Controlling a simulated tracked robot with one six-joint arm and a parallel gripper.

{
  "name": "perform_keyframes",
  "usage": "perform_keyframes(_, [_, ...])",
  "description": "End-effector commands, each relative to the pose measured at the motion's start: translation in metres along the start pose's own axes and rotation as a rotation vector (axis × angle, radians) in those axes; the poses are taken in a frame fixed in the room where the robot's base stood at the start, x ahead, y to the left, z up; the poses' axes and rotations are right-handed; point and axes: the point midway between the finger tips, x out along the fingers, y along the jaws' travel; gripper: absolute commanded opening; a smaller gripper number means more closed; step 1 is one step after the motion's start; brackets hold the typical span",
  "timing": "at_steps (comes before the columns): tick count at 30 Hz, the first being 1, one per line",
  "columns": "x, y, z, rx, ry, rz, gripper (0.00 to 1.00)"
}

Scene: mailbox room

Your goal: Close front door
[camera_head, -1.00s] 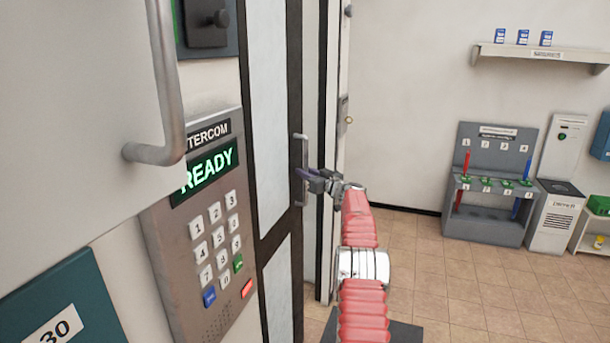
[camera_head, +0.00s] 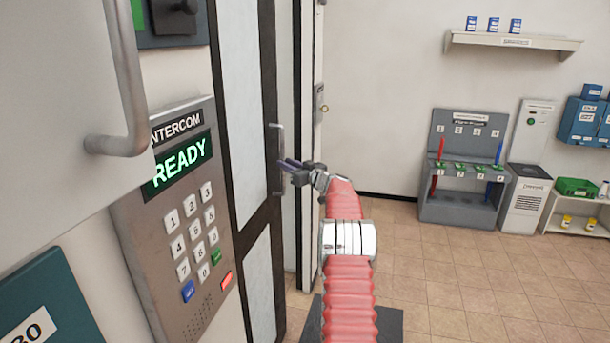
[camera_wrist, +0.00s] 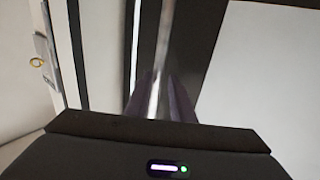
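The front door (camera_head: 243,130) has pale panels in a dark frame and stands left of centre in the head view. Its upright metal handle (camera_head: 276,182) is at the door's right side. My gripper (camera_head: 284,165) is at the handle, with its fingertips overlapping the bar in the head view. In the wrist view the handle bar (camera_wrist: 160,70) runs down between the two dark purple fingers (camera_wrist: 160,98). The fingers look parted, one on each side of the bar. Whether they touch it is hard to tell. The far ends of the fingers are blurred.
A grey tool rack (camera_head: 462,205) and a white bin (camera_head: 525,205) stand along the back wall. The tiled floor (camera_head: 440,275) between is clear.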

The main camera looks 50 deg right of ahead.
Motion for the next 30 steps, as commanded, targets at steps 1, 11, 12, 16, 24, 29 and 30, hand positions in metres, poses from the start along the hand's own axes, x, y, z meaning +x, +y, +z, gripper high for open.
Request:
perform_keyframes(1, [-0.005, 0.001, 0.0, 0.001, 0.0, 0.002, 0.22])
perform_keyframes(11, [-0.035, 0.0, 0.0, 0.002, 0.0, 0.0, 0.22])
perform_keyframes(12, [-0.039, 0.0, 0.0, 0.001, 0.0, -0.001, 0.22])
perform_keyframes(16, [-0.053, 0.0, 0.0, 0.001, 0.0, 0.0, 0.22])
perform_keyframes(24, [-0.085, -0.001, 0.001, 0.002, -0.001, -0.002, 0.22])
perform_keyframes(29, [-0.099, -0.003, 0.001, 0.0, 0.0, -0.005, 0.22])
perform_keyframes(30, [-0.101, -0.003, 0.002, 0.001, -0.001, -0.005, 0.22])
